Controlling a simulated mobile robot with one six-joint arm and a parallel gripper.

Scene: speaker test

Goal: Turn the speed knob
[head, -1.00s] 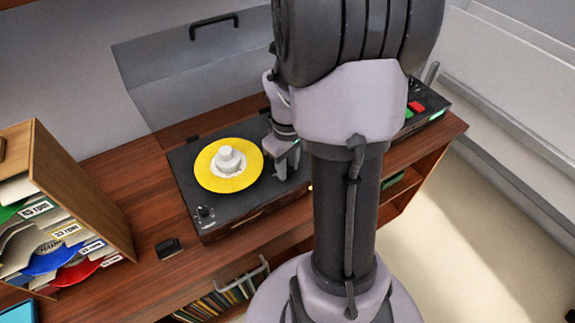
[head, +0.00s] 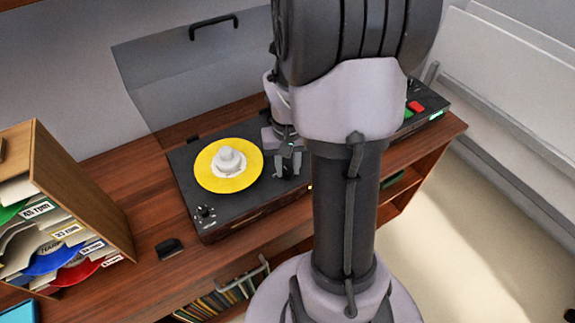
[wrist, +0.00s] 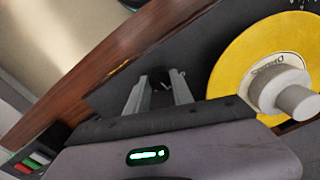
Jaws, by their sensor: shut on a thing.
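The black record player (head: 225,215) has a yellow record (head: 213,178) with a white centre piece on its platter. My gripper (head: 287,172) points down at the right part of the deck, beside the record. In the wrist view, a small dark knob (wrist: 160,77) shows between the tips of my gripper (wrist: 160,82). The gripper is shut on this knob, which I take to be the speed knob. Its markings are not readable, and my fingers hide it in the head view. The record also shows at right in the wrist view (wrist: 232,73).
A transparent lid (head: 180,85) stands raised behind the deck. A wooden record rack (head: 75,175) and a small black object (head: 169,248) are to the left. A device with red and green buttons (head: 432,105) is to the right. My arm hides part of the cabinet.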

